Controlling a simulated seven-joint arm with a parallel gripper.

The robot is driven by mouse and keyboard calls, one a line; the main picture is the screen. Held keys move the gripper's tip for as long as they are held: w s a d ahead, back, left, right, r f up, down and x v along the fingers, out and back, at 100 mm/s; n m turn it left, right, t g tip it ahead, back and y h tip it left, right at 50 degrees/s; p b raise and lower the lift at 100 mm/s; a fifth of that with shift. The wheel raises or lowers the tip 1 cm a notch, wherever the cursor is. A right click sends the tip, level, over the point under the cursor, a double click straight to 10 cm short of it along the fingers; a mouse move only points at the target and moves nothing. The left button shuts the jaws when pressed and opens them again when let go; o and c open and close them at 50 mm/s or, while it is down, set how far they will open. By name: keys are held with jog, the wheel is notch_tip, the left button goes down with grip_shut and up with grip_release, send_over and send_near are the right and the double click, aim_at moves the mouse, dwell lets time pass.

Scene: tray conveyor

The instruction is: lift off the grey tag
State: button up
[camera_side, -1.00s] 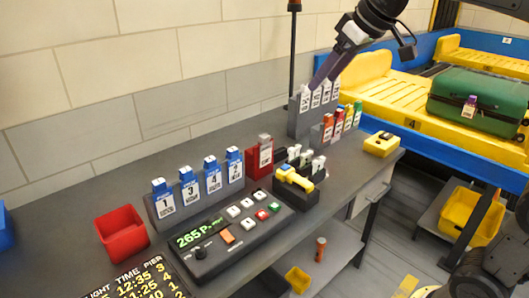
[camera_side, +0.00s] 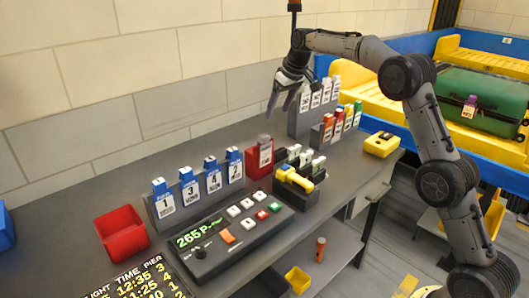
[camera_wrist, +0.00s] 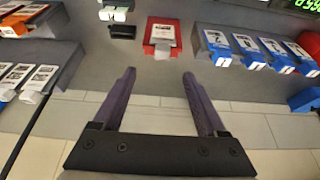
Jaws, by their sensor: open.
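The grey tag, with a grey top and a white printed label, stands upright in a red holder (camera_side: 253,165) on the desk. I see the tag (camera_side: 264,153) in the side view, right of the row of blue tags. In the wrist view the tag (camera_wrist: 162,51) and its red holder (camera_wrist: 149,47) are near the top middle. My gripper (camera_side: 281,104) is open and empty, its purple fingers pointing down, above and behind the holder. In the wrist view the gripper (camera_wrist: 159,75) has the tag ahead of its fingertips, roughly centred between them, with a gap.
Blue-topped tags (camera_side: 213,174) stand in a grey rack to the left. White tags (camera_side: 316,95) and coloured tags (camera_side: 339,122) stand in racks to the right. A yellow-handled item (camera_side: 295,179) sits close to the red holder. A button panel (camera_side: 240,228) lies in front.

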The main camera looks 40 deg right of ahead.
send_over(267, 138)
jog(key=s, duration=0.2)
notch_tip(267, 138, down, 6)
jog(key=shift+s+x, duration=0.1)
jog(key=shift+x, duration=1.15)
jog(key=shift+s+x, duration=0.15)
jog(key=shift+x, duration=1.15)
jog(key=shift+f, duration=0.1)
grip_shut()
